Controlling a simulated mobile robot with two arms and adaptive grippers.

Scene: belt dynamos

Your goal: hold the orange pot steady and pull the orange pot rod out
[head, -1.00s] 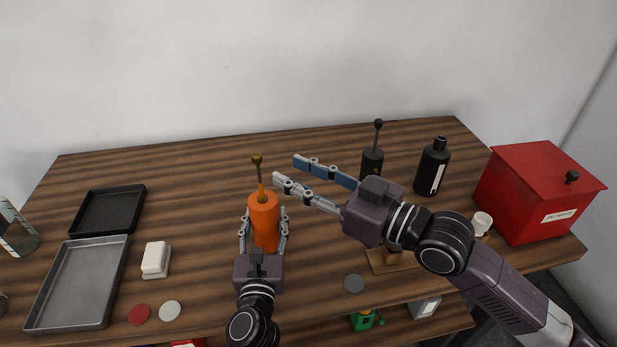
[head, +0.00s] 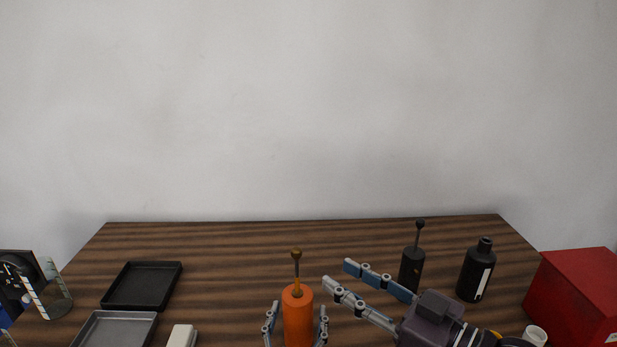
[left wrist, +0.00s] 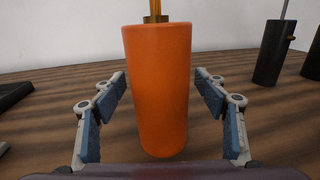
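The orange pot (head: 298,318) stands upright on the table; its lower part is cut off in the head view. The brass-coloured orange pot rod (head: 296,271) sticks up from its top, ending in a knob. My left gripper (head: 296,315) has one finger on each side of the pot. In the left wrist view, its fingers (left wrist: 161,80) are spread around the pot (left wrist: 158,95), with narrow gaps showing on both sides. My right gripper (head: 338,274) is open and empty, right of the rod, its fingertips pointing left towards it.
A black pot with a rod (head: 411,270) and a black bottle (head: 475,272) stand behind my right gripper. A red box (head: 575,295) and a white cup (head: 535,334) are at right. A black tray (head: 143,286), grey tray (head: 118,328) and glass jar (head: 55,300) are at left.

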